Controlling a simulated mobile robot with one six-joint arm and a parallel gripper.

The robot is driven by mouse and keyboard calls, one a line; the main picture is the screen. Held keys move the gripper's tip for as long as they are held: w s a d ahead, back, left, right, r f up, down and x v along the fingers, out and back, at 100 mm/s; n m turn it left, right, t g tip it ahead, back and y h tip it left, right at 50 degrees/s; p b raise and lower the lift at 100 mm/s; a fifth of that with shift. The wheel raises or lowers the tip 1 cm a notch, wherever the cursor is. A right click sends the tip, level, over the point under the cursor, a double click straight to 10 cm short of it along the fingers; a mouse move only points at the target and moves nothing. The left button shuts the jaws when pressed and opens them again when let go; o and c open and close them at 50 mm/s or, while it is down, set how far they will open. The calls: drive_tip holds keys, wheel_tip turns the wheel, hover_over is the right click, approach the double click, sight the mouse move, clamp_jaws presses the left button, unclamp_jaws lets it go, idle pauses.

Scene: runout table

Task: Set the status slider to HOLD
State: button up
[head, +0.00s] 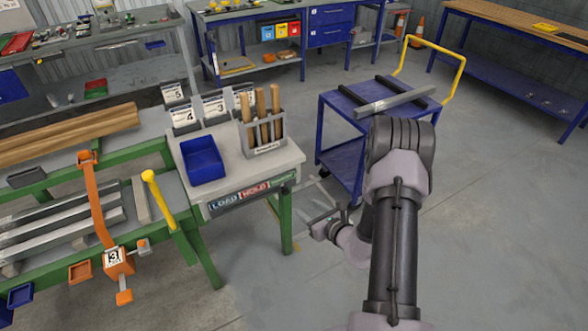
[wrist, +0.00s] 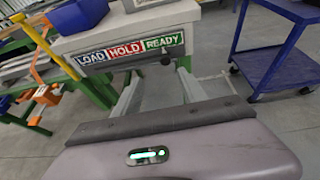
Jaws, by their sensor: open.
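The status strip (head: 240,197) is on the front edge of a small grey-topped stand, with LOAD, HOLD and READY labels from left to right. In the wrist view the strip (wrist: 128,49) shows blue LOAD, red HOLD and green READY. A small dark slider knob (wrist: 166,60) sits just below the READY label, right of HOLD. My gripper (head: 312,212) is low in front of the stand's right end. In the wrist view its two grey fingers (wrist: 160,88) are apart and empty, pointing toward the knob, with no contact visible.
A blue bin (head: 202,160) and a rack of wooden-handled tools (head: 264,140) stand on the stand top. A green-framed bench with an orange clamp (head: 104,225) is at left. A blue cart (head: 340,160) stands behind my arm. Floor at right is clear.

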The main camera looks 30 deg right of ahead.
sight(286, 192)
drive_tip(key=shift+m+h, duration=0.3)
drive_tip(key=b+x, duration=0.1)
drive_tip(key=x, duration=0.4)
drive_tip(key=f+b+x, duration=0.1)
drive_tip(key=b+x, duration=0.1)
drive_tip(key=x, duration=0.4)
drive_tip(key=b+x, duration=0.2)
drive_tip(key=x, duration=0.3)
drive_tip(key=shift+d+f, duration=0.15)
drive_tip(key=shift+f, duration=0.15)
drive_tip(key=shift+w, duration=0.35)
clamp_jaws()
